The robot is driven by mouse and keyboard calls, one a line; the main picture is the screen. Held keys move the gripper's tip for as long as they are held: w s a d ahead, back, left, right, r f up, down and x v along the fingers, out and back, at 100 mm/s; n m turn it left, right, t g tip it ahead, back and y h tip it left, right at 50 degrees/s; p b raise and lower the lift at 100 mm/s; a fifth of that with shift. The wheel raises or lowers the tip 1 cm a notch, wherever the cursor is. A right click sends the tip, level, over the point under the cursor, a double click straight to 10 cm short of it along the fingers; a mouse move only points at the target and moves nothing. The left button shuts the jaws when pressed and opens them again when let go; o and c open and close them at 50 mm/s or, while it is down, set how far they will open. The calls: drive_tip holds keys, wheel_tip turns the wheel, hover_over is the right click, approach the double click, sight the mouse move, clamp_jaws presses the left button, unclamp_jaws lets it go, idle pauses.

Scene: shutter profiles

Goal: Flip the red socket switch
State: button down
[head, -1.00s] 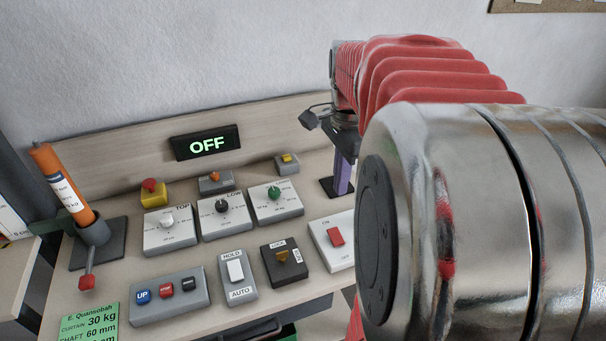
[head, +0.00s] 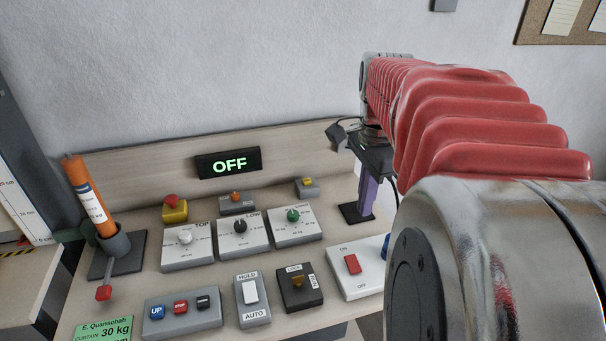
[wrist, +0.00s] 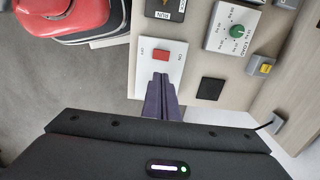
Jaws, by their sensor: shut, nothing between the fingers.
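The red socket switch (head: 352,264) is a rocker on a white plate (head: 362,286), between the printed words ON and OFF. It also shows in the wrist view (wrist: 160,55). I cannot tell which side of the rocker is pressed in. My gripper (head: 365,208) has purple fingers, shut and empty, pointing down beyond the plate in the head view. In the wrist view the fingertips (wrist: 160,77) appear just below the red rocker and cover part of the plate. They look apart from the switch. My arm hides the plate's right end in the head view.
A key switch (head: 299,286), a HOLD/AUTO rocker (head: 251,295) and dial boxes (head: 242,236) stand left of the plate. A black square (head: 349,213) lies near the fingers. A blue part (head: 386,247) shows beside my arm. The display (head: 229,163) reads OFF.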

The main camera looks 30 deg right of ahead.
wheel_tip(320, 180, up, 11)
drive_tip(key=s, duration=0.2)
drive_tip(key=shift+a, duration=0.25)
drive_tip(key=shift+w+f, duration=0.1)
drive_tip(key=shift+f, duration=0.05)
drive_tip(key=w+a+f+n+t+h, duration=0.1)
drive_tip(key=w+a+f+n+t, duration=0.2)
drive_tip(key=f+n, duration=0.6)
drive_tip(key=s+a+f+n+t, duration=0.1)
drive_tip(key=s+a+f+n, duration=0.1)
drive_tip(key=a+n, duration=0.4)
drive_tip(key=s+a+f+n+t+y, duration=0.1)
drive_tip(key=a+n, duration=0.5)
drive_tip(key=a, duration=0.8)
wheel_tip(320, 180, down, 3)
drive_tip(key=shift+s+r, duration=0.15)
drive_tip(key=shift+s, duration=0.3)
